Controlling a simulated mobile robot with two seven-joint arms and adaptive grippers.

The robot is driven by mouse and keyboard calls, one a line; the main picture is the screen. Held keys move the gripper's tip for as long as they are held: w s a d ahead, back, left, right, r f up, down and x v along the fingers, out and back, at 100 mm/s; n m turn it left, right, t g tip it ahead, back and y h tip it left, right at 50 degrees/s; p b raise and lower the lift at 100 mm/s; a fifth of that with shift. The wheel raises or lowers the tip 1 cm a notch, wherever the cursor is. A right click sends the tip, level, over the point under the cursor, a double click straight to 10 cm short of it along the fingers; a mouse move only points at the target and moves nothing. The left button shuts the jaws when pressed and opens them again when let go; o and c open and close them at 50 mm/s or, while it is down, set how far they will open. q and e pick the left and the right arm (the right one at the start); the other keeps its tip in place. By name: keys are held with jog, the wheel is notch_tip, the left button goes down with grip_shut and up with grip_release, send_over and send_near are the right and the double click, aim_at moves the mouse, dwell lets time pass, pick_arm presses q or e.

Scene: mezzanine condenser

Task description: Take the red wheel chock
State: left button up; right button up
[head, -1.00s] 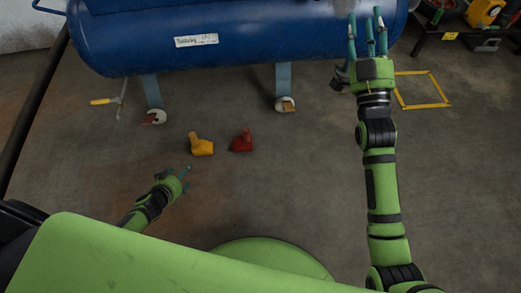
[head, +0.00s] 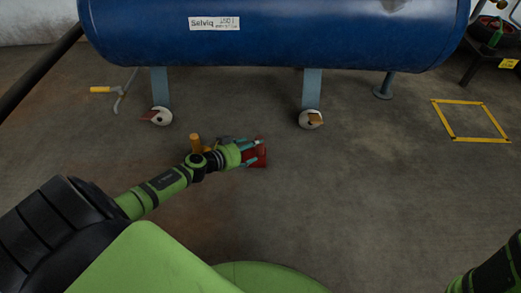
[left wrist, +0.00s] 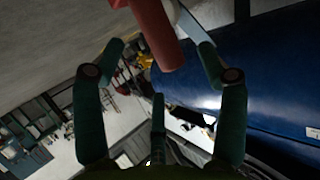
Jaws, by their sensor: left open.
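The red wheel chock (head: 261,158) is on the concrete floor in front of the blue tank. My left gripper (head: 248,150) is right at it from the left and covers part of it in the head view. In the left wrist view the chock's red post (left wrist: 154,35) reaches down between the spread dark green fingers of the open left gripper (left wrist: 160,55). I see no finger closed on it; whether any finger touches it, I cannot tell. My right gripper is out of view; only part of its arm shows at the lower right.
A yellow chock (head: 196,145) stands just behind my left wrist, close to the arm. The blue tank (head: 270,35) stands on legs (head: 312,88) beyond. A yellow-handled tool (head: 103,89) lies at the left. The floor to the right is clear up to a yellow floor frame (head: 470,139).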

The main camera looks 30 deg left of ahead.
aim_at(258, 146)
pick_arm(q)
jog(key=b+x, duration=0.1)
jog(key=x, duration=0.1)
jog(key=b+x, duration=0.2)
jog(key=shift+w+f, duration=0.15)
jog(key=shift+f, duration=0.25)
jog(key=shift+w+d+f+b, duration=0.1)
jog(key=shift+w+d+b, duration=0.1)
jog(key=shift+w+b, duration=0.15)
jog(key=shift+w, duration=0.1)
grip_shut()
